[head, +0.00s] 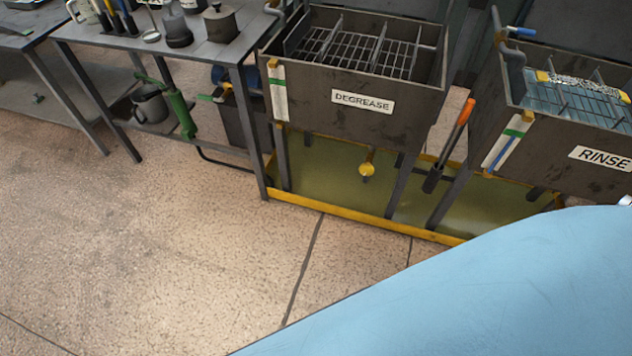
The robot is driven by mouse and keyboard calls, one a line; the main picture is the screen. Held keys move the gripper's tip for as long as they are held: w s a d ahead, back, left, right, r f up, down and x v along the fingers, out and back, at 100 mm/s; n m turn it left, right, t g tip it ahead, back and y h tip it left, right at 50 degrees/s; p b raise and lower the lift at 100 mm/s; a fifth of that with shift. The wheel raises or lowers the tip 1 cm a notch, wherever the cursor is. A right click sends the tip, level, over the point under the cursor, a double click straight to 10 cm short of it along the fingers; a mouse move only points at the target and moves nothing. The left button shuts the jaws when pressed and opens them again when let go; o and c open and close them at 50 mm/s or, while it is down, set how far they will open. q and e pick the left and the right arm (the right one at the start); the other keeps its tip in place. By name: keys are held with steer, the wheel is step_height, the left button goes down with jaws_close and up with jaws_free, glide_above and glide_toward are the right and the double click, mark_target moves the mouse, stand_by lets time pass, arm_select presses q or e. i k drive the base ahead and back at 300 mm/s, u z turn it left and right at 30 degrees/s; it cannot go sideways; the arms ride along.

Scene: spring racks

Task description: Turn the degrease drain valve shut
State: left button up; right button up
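The dark degrease tank (310,117) stands on legs at the upper middle, marked by a white "DEGREASE" label (363,101). A small yellow round fitting (366,169) hangs under its front, apparently the drain valve. It is too small to tell its handle's position or whether it is open. The tank holds a dark wire rack (345,50), and I see no liquid in it. Greenish liquid (325,190) covers the floor of the yellow-edged tray below. Neither of my grippers is in view.
The rinse tank (545,145) stands right of the degrease tank. An orange-handled tool (465,113) leans between them. The tray's yellow rim (340,218) edges the floor. A metal table (130,30) with several items stands left. A large light-blue surface (500,290) covers the lower right. Open floor lies in front.

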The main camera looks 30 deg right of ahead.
mark_target(366, 169)
steer(key=u, duration=0.8)
steer(key=i, duration=0.45)
steer(key=z, duration=0.65)
steer(key=i, duration=1.15)
steer(key=z, duration=1.4)
steer(key=i, duration=0.35)
steer(key=z, duration=0.35)
